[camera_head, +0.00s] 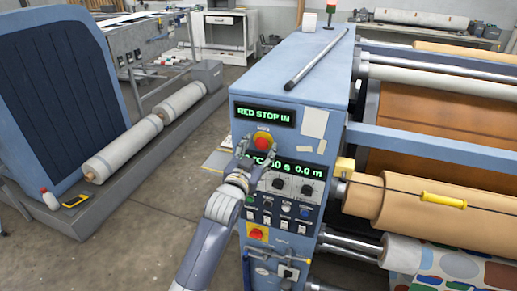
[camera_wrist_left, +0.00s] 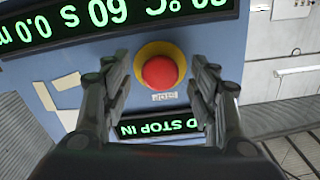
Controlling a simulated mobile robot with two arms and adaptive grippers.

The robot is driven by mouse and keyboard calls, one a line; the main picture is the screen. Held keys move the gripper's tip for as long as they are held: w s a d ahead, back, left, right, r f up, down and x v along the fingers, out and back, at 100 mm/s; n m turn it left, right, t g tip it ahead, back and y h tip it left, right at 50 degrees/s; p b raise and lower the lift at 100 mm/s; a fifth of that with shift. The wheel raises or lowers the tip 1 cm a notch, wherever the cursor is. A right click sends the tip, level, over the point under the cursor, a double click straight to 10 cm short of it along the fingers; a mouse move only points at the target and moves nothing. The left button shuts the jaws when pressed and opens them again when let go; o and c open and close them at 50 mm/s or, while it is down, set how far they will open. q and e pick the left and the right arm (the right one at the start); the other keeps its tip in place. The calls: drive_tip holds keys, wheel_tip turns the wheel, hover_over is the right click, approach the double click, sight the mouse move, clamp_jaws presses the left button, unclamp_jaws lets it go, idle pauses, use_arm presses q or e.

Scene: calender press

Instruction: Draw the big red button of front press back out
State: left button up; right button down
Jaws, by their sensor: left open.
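The front press (camera_head: 310,75) is a blue cabinet with a green-lit display (camera_head: 264,113) reading "RED STOP IN". Below that display is the big red button (camera_head: 262,142) on a yellow collar. The button also shows in the left wrist view (camera_wrist_left: 160,72), centred between the fingers. My left gripper (camera_head: 256,156) is open at the button, its fingers on either side of it. In the wrist view the left gripper (camera_wrist_left: 160,85) shows a gap on both sides of the button. Whether the fingers touch it cannot be told. My right gripper is not in view.
A second display (camera_head: 285,170) and a panel of knobs sit below the button. A smaller red button (camera_head: 256,235) is lower down. A metal rod (camera_head: 316,58) lies on the cabinet top. Large rollers (camera_head: 420,205) stand to the right. Open floor lies to the left.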

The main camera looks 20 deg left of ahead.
use_arm(q)
clamp_jaws()
drive_tip(key=shift+s+p, duration=0.4)
drive_tip(key=shift+p, duration=0.1)
drive_tip(key=shift+s, duration=0.5)
drive_tip(key=shift+f, duration=0.1)
unclamp_jaws()
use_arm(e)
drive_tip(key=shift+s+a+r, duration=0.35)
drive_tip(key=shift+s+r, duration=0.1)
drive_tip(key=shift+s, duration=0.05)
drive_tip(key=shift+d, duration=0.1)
